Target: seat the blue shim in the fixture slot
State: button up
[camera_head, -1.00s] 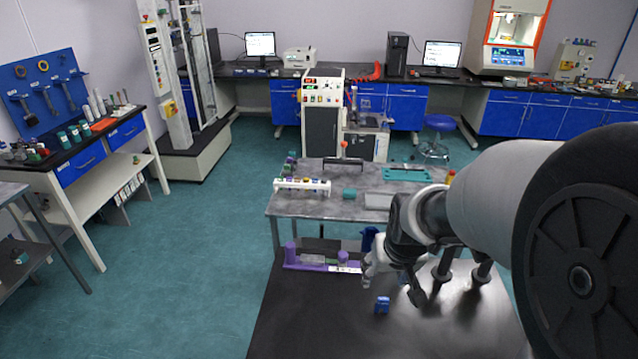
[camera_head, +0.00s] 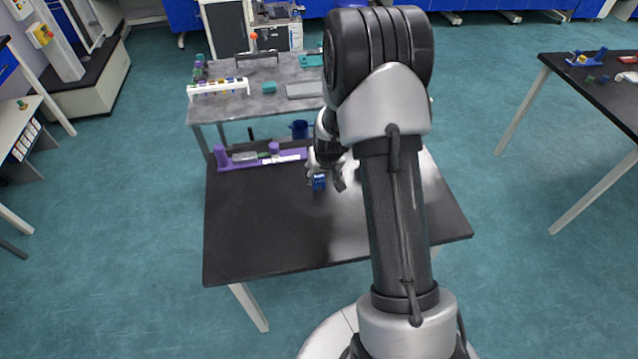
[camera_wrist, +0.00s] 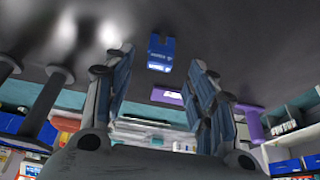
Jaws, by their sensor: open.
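The blue shim (camera_head: 319,182) is a small blue block on the black table, in front of the purple fixture. In the wrist view the shim (camera_wrist: 160,53) shows a notch at its upper edge and a pale label. The long purple fixture (camera_head: 238,163) lies along the table's far edge with uprights and grey and white pieces on it; I cannot make out its slot. My gripper (camera_wrist: 160,62) is open, its fingers on either side of the shim's line of view. In the head view my gripper (camera_head: 329,180) is right beside the shim; contact cannot be told.
The black table (camera_head: 260,225) is clear to the left and front of the shim. A grey table (camera_head: 230,107) with a white rack (camera_head: 217,87) is farther back. Another black table (camera_head: 600,90) stands at right.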

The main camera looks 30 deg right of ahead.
aim_at(320, 177)
jog(key=x, duration=0.2)
jog(key=b+x, duration=0.1)
jog(key=x, duration=0.4)
jog(key=shift+w+b, duration=0.35)
jog(key=shift+w, duration=0.05)
jog(key=c, duration=1.1)
jog(key=shift+r, duration=0.15)
jog(key=shift+c, duration=0.2)
